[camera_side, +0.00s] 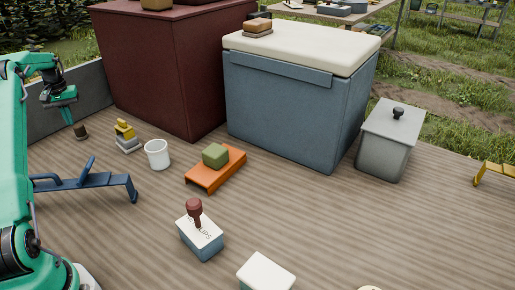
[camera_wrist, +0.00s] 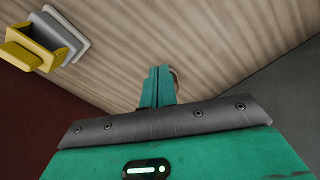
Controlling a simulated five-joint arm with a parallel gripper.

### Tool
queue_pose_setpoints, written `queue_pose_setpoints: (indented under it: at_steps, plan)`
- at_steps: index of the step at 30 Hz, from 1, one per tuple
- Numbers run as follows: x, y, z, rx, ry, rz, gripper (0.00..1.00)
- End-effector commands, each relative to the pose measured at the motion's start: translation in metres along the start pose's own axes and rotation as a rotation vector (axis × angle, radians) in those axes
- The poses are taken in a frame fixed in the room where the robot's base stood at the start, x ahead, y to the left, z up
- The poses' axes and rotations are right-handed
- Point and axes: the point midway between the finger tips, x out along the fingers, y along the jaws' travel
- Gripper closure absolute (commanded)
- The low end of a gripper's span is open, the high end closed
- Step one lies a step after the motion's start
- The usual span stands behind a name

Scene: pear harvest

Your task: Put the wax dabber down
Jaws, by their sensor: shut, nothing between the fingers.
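My gripper (camera_side: 69,119) is at the far left in the side view, pointing down, with its fingers together. In the wrist view its green fingers (camera_wrist: 159,86) are closed side by side. A small dark brown cylindrical piece (camera_side: 80,132) is right at the fingertips in the side view; I cannot tell whether it touches them. In the wrist view only a pale rounded edge (camera_wrist: 176,80) shows behind the fingers. I cannot tell which of these is the wax dabber.
A yellow-and-grey piece (camera_side: 126,136), also in the wrist view (camera_wrist: 38,45), and a white cup (camera_side: 157,154) are near my gripper. A blue stand (camera_side: 85,182) is in front. Large chests line the back.

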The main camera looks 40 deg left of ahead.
Motion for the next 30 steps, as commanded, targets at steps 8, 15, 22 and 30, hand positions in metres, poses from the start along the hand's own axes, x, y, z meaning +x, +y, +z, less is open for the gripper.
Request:
queue_pose_setpoints:
  at_steps: [8, 15, 22, 30]
  plan:
    - [-0.008, 0.0, 0.0, 0.0, 0.001, 0.0, 1.0]
    - [-0.019, 0.014, 0.005, 0.023, 0.013, 0.0, 1.0]
    - [-0.056, 0.058, 0.027, 0.099, 0.05, 0.003, 1.0]
    - [-0.106, 0.122, 0.077, 0.224, 0.11, 0.013, 1.0]
